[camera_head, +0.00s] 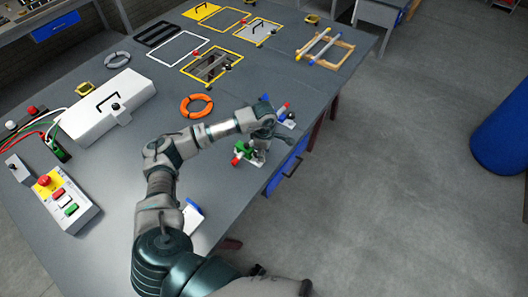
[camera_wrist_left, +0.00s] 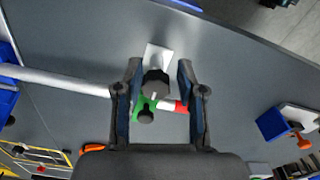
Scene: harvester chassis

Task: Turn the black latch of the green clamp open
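The green clamp (camera_head: 243,149) stands on the grey workbench near its right edge, partly hidden by my gripper. In the left wrist view its green body (camera_wrist_left: 142,103) shows between the fingers, with a red end (camera_wrist_left: 174,106) to the right and a white plate (camera_wrist_left: 158,56) above. Two dark parts, an upper block (camera_wrist_left: 155,83) and a lower round knob (camera_wrist_left: 146,115), lie over the clamp; I cannot tell which is the black latch. My left gripper (camera_head: 259,151) is over the clamp. Its fingers (camera_wrist_left: 158,70) are open on either side of the dark block, with visible gaps. My right gripper is not in view.
A blue-and-red piece (camera_head: 285,113) lies just beyond my gripper. An orange ring (camera_head: 196,106), a white box (camera_head: 107,108) and a control box (camera_head: 54,197) stand on the bench. A blue drawer (camera_head: 287,166) is under the right edge. Open floor lies to the right.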

